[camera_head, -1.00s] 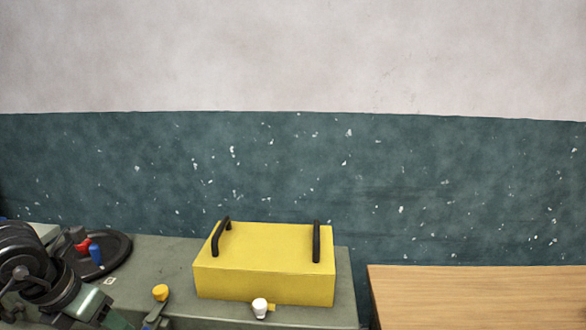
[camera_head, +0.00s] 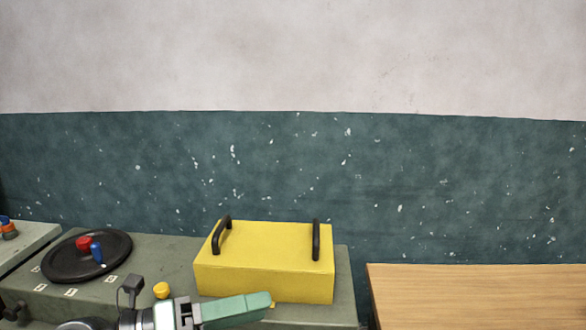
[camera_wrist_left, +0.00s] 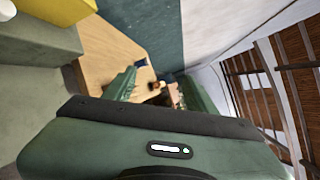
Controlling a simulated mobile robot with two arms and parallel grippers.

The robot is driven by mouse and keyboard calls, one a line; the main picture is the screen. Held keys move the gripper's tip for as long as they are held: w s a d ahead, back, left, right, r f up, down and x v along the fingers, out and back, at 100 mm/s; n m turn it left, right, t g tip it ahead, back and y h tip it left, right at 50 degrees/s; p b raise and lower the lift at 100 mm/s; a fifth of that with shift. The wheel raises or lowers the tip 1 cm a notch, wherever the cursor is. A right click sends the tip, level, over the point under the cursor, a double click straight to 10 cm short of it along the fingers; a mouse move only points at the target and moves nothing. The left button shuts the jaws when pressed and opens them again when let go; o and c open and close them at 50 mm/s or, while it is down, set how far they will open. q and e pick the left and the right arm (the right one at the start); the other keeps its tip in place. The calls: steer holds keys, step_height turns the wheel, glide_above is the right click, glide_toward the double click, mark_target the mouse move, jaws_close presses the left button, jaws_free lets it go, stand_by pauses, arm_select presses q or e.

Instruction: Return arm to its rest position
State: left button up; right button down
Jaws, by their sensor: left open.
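My left gripper (camera_head: 262,301) reaches in from the lower left in the head view, its green finger pointing right across the lower front of the yellow box (camera_head: 263,276). I cannot tell whether it touches the box. Its two green fingers stand apart in the left wrist view (camera_wrist_left: 158,80), and nothing shows held between them. My right gripper is in neither view.
The box, with two black handles, sits on a grey-green bench (camera_head: 165,262). A black round plate (camera_head: 62,269) carries red and blue pieces. A yellow knob (camera_head: 161,290) is near my wrist. A bare wooden table (camera_head: 480,290) stands to the right.

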arm_select(q)
steer(key=w+a+r+n+t+y, duration=0.1)
steer(key=w+a+n+t+y, duration=0.3)
steer(key=n+t, duration=0.55)
steer(key=w+a+n+t+y, duration=0.1)
steer(key=a+n+t+y, duration=0.5)
steer(key=n, duration=0.7)
steer(key=s+a+f+n+g+y, duration=0.1)
steer(key=a+f+n+g+y, duration=0.3)
steer(key=f, duration=0.4)
steer(key=s+a+f+n+g+y, duration=0.2)
steer(key=a+f+n+y, duration=0.2)
steer(key=f+n, duration=0.3)
steer(key=s+d+f+n+g+h, duration=0.1)
steer(key=s+d+f+n+g, duration=0.25)
steer(key=s+f+g, duration=1.25)
steer(key=s+f+m+t, duration=0.1)
steer(key=s+f, duration=0.2)
steer(key=f, duration=1.2)
steer(key=s+f+t, duration=0.2)
steer(key=s+f, duration=0.2)
steer(key=f, duration=1.1)
steer(key=s+a+f+g, duration=0.1)
steer(key=s+a+f, duration=0.1)
steer(key=s+f, duration=1.3)
steer(key=shift+s+a+f, duration=0.15)
steer(key=shift+s+f, duration=0.1)
steer(key=shift+s, duration=0.55)
